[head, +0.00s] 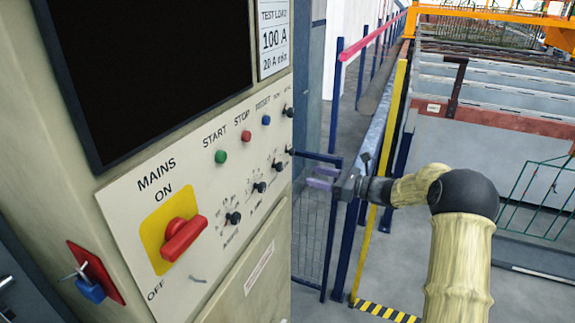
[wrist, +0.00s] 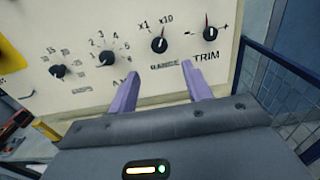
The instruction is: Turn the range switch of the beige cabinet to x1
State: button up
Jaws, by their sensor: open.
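The beige cabinet (head: 262,232) fills the left of the head view. Its range switch (wrist: 159,45) is a small black knob in the wrist view, with "x1" at its upper left and "x10" above it to the right. Its red pointer line leans up and slightly right, at x10. The switch also shows small in the head view (head: 277,164). My gripper (wrist: 162,77) is open and empty, its two purple fingers apart below the switch in the wrist view and not touching it. In the head view my gripper (head: 322,178) is just right of the panel edge.
The TRIM knob (wrist: 210,33) sits right of the switch, another numbered knob (wrist: 106,58) left of it. A red mains handle (head: 182,238) sticks out from the panel. A blue mesh fence (head: 312,240) and yellow post (head: 380,180) stand right of the cabinet.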

aim_at(282, 168)
jog(key=p+x, duration=0.3)
jog(key=x, duration=0.5)
jog(key=shift+w+a+r, duration=0.1)
jog(key=shift+a, duration=0.3)
jog(key=shift+w+a+p, duration=0.2)
jog(key=shift+a+p, duration=0.15)
jog(key=shift+a, duration=0.15)
jog(key=c, duration=1)
